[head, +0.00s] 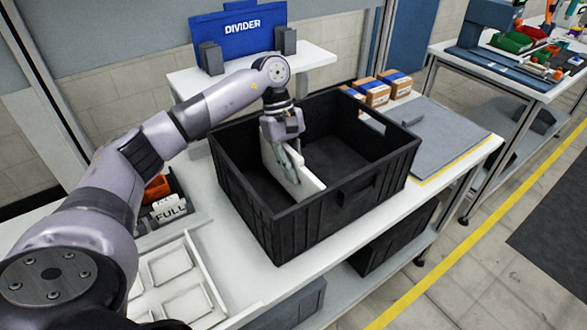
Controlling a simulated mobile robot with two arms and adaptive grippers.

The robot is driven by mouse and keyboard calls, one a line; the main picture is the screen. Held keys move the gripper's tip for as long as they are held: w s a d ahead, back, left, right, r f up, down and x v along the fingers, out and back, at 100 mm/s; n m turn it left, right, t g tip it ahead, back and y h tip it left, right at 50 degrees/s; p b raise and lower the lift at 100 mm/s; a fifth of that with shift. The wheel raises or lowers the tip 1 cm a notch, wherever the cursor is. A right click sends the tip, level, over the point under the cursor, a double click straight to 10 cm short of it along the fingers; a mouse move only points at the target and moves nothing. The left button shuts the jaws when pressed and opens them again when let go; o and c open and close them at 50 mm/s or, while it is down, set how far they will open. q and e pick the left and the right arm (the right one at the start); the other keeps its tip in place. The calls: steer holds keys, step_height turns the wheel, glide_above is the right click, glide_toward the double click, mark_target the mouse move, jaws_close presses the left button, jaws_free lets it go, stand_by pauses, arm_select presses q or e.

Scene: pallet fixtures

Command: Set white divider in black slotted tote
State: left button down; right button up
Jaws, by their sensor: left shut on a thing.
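The white divider (306,184) stands roughly upright inside the black slotted tote (345,205), toward its left half, its near end close to the front wall. My left gripper (287,142) is over the tote and shut on the divider near its far upper part. The divider's lower edge is hidden by the tote's front wall. I cannot tell whether it sits in a slot or touches the floor. My right gripper is not in view.
A blue DIVIDER sign (240,32) stands between dark holders on a back shelf. Brown boxes (372,92) sit behind the tote. A grey mat (440,140) lies free at right.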

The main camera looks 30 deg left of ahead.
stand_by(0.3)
arm_select(q)
steer(key=c, duration=1.6)
jaws_free()
steer(key=shift+r, duration=0.15)
steer(key=v, duration=1.1)
steer(key=shift+w+a+r, duration=0.1)
steer(key=shift+a+r, duration=0.15)
